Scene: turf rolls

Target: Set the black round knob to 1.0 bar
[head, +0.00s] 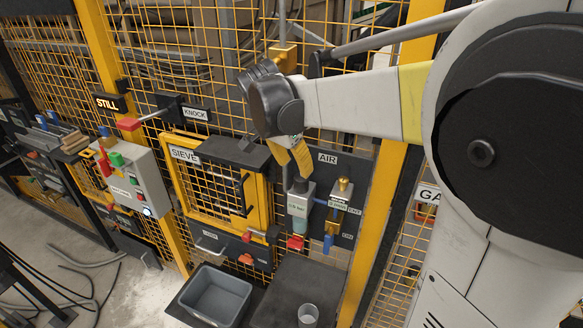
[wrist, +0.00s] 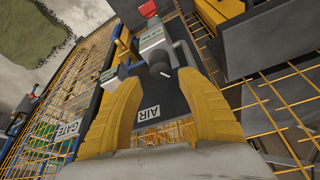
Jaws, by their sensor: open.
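The black round knob (head: 299,185) sits on top of the grey regulator body (head: 298,205) on the dark AIR panel (head: 345,168). In the wrist view the black knob (wrist: 159,65) shows ahead, between and beyond the fingers. My gripper (head: 296,166) has yellow fingers and is just above the knob, pointing down. In the wrist view my gripper (wrist: 157,82) is open, with a clear gap between its fingers and nothing held. I cannot tell whether either finger touches the knob. The small writing on the regulator is too blurred to read.
A brass fitting (head: 344,187) with a blue part below stands right of the regulator. A red handle (head: 295,242) is below. The yellow SIEVE door (head: 212,185) is left. A grey bin (head: 216,294) and clear cup (head: 308,315) stand low. Yellow mesh fencing lies behind.

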